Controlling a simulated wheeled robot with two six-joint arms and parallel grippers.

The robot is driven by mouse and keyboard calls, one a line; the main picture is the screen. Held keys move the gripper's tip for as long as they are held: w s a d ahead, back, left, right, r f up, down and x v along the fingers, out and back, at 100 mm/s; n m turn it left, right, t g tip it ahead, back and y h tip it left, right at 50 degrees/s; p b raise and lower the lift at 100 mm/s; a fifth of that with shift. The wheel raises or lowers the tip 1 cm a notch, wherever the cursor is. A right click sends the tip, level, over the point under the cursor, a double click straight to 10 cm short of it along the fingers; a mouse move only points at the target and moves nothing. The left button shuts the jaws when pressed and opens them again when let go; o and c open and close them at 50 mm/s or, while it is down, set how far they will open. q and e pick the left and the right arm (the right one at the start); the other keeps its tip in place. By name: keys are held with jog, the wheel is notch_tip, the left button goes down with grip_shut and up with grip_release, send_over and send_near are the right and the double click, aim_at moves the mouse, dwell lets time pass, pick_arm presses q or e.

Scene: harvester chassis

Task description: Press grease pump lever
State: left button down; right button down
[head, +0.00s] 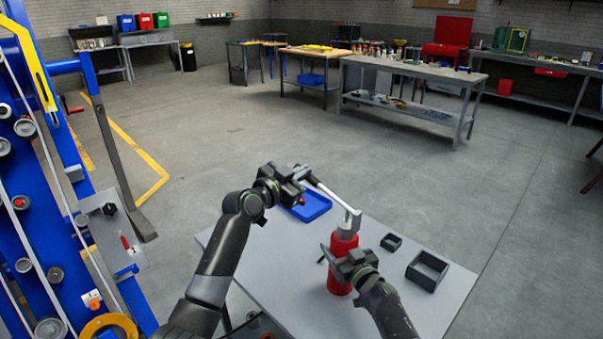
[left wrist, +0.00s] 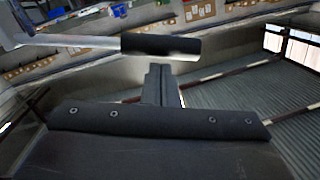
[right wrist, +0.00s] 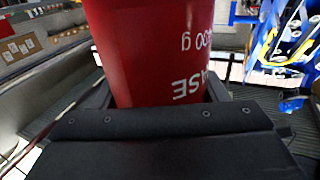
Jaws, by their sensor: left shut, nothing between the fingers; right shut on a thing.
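The grease pump (head: 343,245) is a red cylinder with a grey head, upright above the table. Its lever (head: 333,194) slants up and left from the head. My right gripper (head: 352,264) is shut around the red body, which fills the right wrist view (right wrist: 150,50) with upside-down white lettering. My left gripper (head: 297,178) is shut and empty at the lever's free end. In the left wrist view the lever's black handle (left wrist: 160,45) crosses just beyond the closed fingertips (left wrist: 160,72). I cannot tell whether they touch it.
The grey table (head: 290,270) carries a blue tray (head: 312,206) behind the left gripper and two dark open boxes, a small one (head: 391,242) and a larger one (head: 427,270), at right. The blue harvester chassis (head: 45,230) stands at left. Open floor lies behind.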

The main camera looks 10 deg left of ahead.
pick_arm(q)
jog(key=shift+f, duration=0.15)
notch_tip(320, 180, down, 9)
jog(key=a+n, duration=0.1)
jog(key=n, duration=0.5)
jog(key=shift+w+a+f+h, duration=0.2)
jog(key=shift+w+a+h, duration=0.1)
jog(key=shift+w+a, duration=0.15)
jog(key=shift+f, duration=0.1)
jog(key=s+a+r, duration=0.5)
jog(key=s+a, duration=0.1)
jog(key=s, duration=0.3)
jog(key=shift+r, duration=0.15)
dwell(0.7)
